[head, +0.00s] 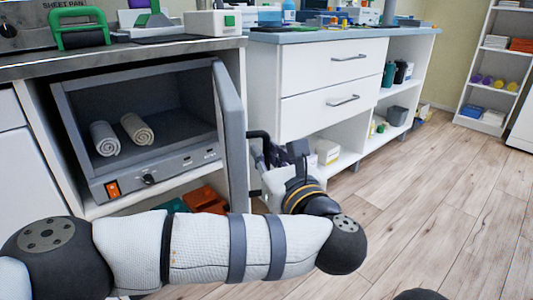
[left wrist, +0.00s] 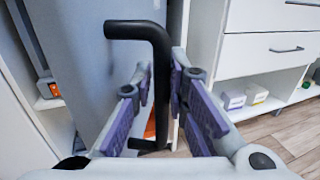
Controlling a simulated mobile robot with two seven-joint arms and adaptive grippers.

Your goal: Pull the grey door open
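The grey door (head: 232,130) belongs to the grey cabinet (head: 100,85) under the counter and stands swung wide open, its edge toward me, so the inside shows. Its black bar handle (left wrist: 160,75) is on the door's outer face, and the door also fills the middle left of the left wrist view (left wrist: 85,75). My left gripper (left wrist: 161,85) is at the handle, with a purple-padded finger on each side of the bar, closed in close around it. In the head view my left gripper (head: 272,158) is partly hidden behind my wrist. My right gripper is out of view.
Two rolled towels (head: 121,134) lie inside the cabinet. A white drawer unit (head: 325,80) stands just right of the door, with open shelves holding boxes below. Orange and teal items sit on the shelf under the cabinet. The wooden floor (head: 440,190) at the right is clear.

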